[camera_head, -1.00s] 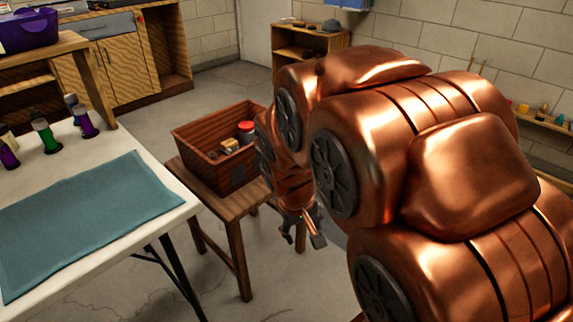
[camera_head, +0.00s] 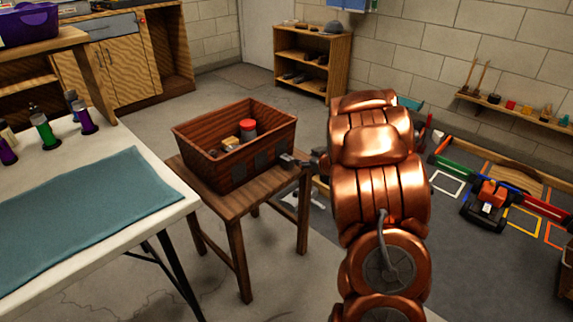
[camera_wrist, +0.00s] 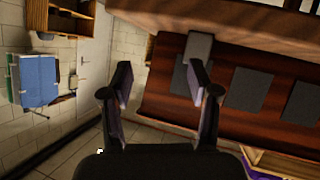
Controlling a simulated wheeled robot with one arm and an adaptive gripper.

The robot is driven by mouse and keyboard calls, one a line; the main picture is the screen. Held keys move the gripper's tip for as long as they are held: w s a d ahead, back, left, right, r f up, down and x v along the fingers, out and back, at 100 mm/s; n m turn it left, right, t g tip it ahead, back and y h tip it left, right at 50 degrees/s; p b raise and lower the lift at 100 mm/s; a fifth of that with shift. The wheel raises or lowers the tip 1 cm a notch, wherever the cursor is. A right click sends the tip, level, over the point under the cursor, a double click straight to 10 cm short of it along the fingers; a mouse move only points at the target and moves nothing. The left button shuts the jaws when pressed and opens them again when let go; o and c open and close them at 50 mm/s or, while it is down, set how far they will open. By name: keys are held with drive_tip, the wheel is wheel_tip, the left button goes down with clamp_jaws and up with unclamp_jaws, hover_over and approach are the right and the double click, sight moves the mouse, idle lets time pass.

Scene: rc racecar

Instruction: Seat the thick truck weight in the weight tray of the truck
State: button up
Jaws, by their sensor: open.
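My gripper (camera_head: 296,161) is at the right edge of the wooden stool, beside the crate's right end. In the wrist view my gripper (camera_wrist: 158,80) is open, with nothing between its fingers. A small pale grey block (camera_wrist: 200,47), possibly the thick truck weight, is by the stool top and the crate wall, just beyond the right finger's tip. I cannot tell whether the finger touches it. A red and black vehicle (camera_head: 488,206), seemingly the truck, is on the floor mat at the right; its weight tray cannot be made out.
The wooden crate (camera_head: 226,165), holding a red-lidded jar (camera_head: 248,128) and small items, stands on the stool (camera_head: 225,207). A white table (camera_head: 165,232) with a teal mat (camera_head: 75,215) is at the left. Low coloured barriers (camera_head: 458,160) border the floor mat. Open floor lies behind the stool.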

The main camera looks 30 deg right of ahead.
sight(292, 163)
drive_tip(key=a+f+t+y, duration=0.1)
drive_tip(key=y, duration=0.1)
drive_tip(key=s+a+f+t+y, duration=0.1)
drive_tip(key=y, duration=0.1)
drive_tip(key=shift+a+f+n+t+y+b, duration=0.15)
drive_tip(key=shift+f+n+t+y+b, duration=0.05)
drive_tip(key=shift+n+t+y+b, duration=0.2)
drive_tip(key=shift+b+x, duration=1.15)
drive_tip(key=shift+x, duration=2.65)
drive_tip(key=shift+a+r, duration=0.15)
drive_tip(key=shift+c, duration=0.3)
clamp_jaws()
